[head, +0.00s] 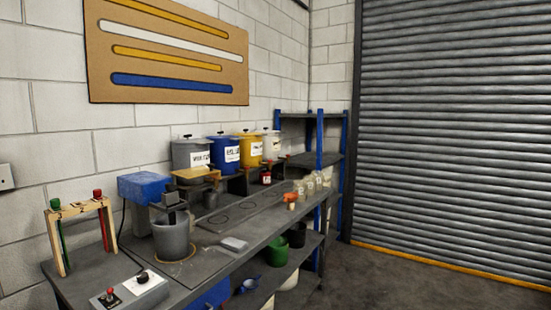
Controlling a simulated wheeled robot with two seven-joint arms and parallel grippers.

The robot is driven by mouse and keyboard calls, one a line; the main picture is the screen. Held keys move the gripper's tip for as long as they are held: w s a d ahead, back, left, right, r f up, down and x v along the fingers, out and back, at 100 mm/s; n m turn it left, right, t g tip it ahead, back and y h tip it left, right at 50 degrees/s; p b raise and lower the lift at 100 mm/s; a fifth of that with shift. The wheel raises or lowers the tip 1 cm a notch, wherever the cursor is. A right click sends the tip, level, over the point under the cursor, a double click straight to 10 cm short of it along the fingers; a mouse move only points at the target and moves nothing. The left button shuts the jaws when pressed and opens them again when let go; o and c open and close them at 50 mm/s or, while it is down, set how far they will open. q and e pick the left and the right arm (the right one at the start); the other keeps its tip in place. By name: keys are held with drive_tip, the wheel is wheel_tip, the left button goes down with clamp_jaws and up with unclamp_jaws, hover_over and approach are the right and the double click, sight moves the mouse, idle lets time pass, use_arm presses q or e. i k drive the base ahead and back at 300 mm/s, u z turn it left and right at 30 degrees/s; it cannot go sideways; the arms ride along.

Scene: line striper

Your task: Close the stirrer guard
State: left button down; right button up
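The stirrer has a blue housing (146,187) on the left part of the bench. A dark grey block and shaft (170,197) stand over a grey pot (172,239) beside the housing. A tan-yellow flat piece (193,174) sits raised behind and above the pot, roughly level; it may be the stirrer guard, but I cannot tell for certain. The pot's open top shows below the block, with no cover seen over it. Neither of my grippers is in view.
A control box (130,293) with knobs stands at the bench's near edge. A wooden rack (79,206) with red and green tools is at left. Lidded tubs (224,149) line the back. Several jars (312,183) stand at right. Open floor (400,285) lies right of the bench.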

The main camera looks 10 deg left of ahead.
sight(188, 173)
drive_tip(key=z, duration=0.85)
drive_tip(key=i, duration=2.15)
drive_tip(key=u, duration=1.5)
